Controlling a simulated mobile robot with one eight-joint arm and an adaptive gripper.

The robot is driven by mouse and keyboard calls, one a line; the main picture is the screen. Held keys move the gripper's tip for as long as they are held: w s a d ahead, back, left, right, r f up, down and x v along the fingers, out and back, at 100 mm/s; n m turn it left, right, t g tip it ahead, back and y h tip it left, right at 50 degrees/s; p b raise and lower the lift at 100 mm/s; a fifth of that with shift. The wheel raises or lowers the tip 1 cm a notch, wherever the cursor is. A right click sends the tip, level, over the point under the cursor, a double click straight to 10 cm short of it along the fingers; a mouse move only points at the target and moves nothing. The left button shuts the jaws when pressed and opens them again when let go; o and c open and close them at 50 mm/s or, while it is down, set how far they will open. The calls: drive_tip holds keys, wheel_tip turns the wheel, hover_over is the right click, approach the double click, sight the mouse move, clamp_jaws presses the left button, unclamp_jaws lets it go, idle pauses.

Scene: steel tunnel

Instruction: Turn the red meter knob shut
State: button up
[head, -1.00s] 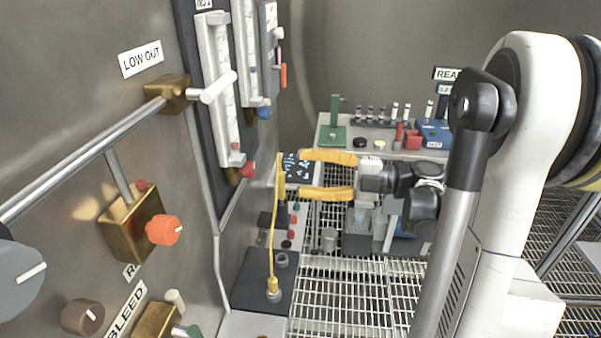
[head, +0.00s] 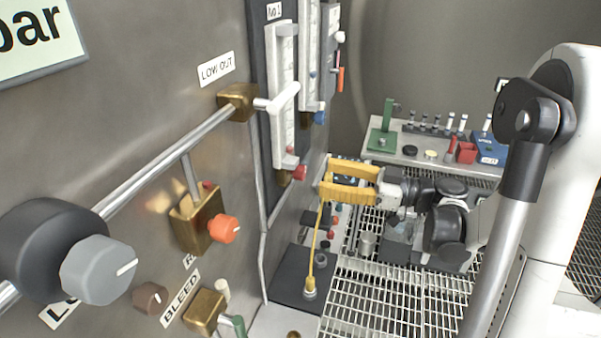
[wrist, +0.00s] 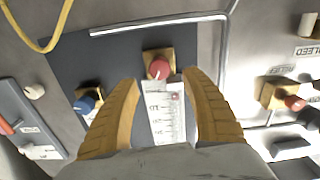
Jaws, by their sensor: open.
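The red meter knob (head: 299,172) sits on a brass block at the foot of the white-framed No 1 meter (head: 283,100) on the wall panel. In the wrist view the red knob (wrist: 158,69) shows just beyond and between my fingertips, with the meter's scale (wrist: 165,122) between the fingers. My gripper (head: 323,182) has yellow fingers, stands to the right of the knob in the head view and faces the panel. Its fingers also show in the wrist view (wrist: 161,78), spread apart and empty. I see no contact with the knob.
A blue knob (wrist: 84,104) on the neighbouring meter lies left of my fingers in the wrist view. A yellow cord (head: 313,245) rises near my gripper. An orange knob (head: 223,229) and a pipe (head: 165,165) stand out from the wall. A bench (head: 407,152) stands behind.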

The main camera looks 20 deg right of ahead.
sight(305, 172)
drive_tip(key=b+x, duration=0.1)
drive_tip(key=x, duration=0.5)
drive_tip(key=shift+w+a, duration=0.15)
drive_tip(key=shift+a, duration=0.05)
drive_tip(key=c, duration=1.2)
